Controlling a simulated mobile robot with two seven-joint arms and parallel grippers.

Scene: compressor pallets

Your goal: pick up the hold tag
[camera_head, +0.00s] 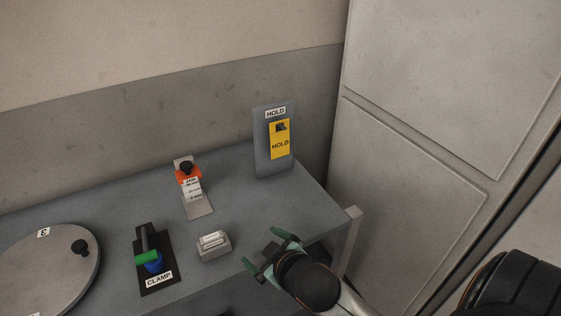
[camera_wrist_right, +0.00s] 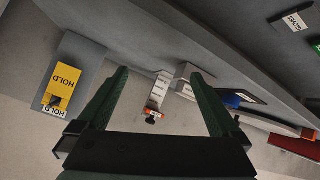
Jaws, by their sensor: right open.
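The hold tag (camera_head: 280,141) is a yellow card with HOLD in black. It hangs on a grey upright board (camera_head: 262,163) with a white HOLD label, at the back right of the bench. In the right wrist view the hold tag (camera_wrist_right: 65,82) shows upside down at the left, outside the fingers. My right gripper (camera_head: 272,252) is open and empty at the bench's front right, nearer than the tag and apart from it. Its green fingers also show in the right wrist view (camera_wrist_right: 160,100). My left gripper is not in view.
On the grey bench (camera_head: 235,185) are an orange-and-white tag on a stand (camera_head: 190,180), a small grey block (camera_head: 213,246), a CLAMP lever with green handle (camera_head: 147,257) and a round dial plate (camera_head: 50,265). A pale cabinet (camera_head: 420,130) stands at the right.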

